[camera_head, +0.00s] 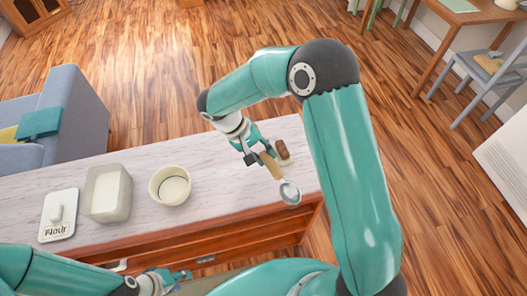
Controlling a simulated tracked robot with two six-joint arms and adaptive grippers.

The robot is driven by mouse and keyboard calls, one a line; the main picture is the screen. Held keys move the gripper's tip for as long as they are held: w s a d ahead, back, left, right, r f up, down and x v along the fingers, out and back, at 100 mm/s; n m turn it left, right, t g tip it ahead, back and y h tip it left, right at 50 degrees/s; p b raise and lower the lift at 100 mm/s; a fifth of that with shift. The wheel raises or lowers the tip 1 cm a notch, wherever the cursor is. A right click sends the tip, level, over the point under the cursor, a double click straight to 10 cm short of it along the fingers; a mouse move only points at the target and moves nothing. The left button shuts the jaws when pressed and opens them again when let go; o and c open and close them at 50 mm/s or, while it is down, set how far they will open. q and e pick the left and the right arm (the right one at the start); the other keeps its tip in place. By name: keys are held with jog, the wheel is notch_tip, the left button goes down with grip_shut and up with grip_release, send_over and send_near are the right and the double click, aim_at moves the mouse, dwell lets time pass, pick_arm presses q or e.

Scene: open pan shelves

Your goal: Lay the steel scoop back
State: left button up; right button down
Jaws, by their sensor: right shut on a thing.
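The steel scoop (290,192) has a wooden handle and a shiny rounded bowl. My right gripper (262,152) is shut on its handle, over the right part of the counter. The scoop's bowl points toward the counter's near edge; I cannot tell whether it touches the top. A small brown object (283,150) is right beside the gripper, partly hidden. My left gripper (178,276) is low at the bottom edge, in front of the counter, and its fingers are too small to read.
On the counter (225,180) stand a round cream bowl (170,186), an open square container (107,193) with white contents and a white lid marked Flour (58,215). The counter between the bowl and the scoop is clear. A blue armchair (65,115) stands behind at left.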

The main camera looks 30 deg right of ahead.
jog(key=s+a+f+m+g+y, duration=0.2)
jog(key=s+a+m+y, duration=0.1)
jog(key=m+y, duration=0.5)
jog(key=w+d+f+m+t+y+b, duration=0.1)
jog(key=w+d+m+t, duration=0.1)
jog(key=m+t, duration=0.3)
jog(key=w+d+f+m+t+y+b, duration=0.1)
jog(key=w+m+t, duration=0.3)
jog(key=m, duration=0.8)
jog(key=shift+d+t+y, duration=0.3)
jog(key=shift+d+t, duration=0.6)
jog(key=shift+t, duration=0.3)
jog(key=shift+s, duration=0.15)
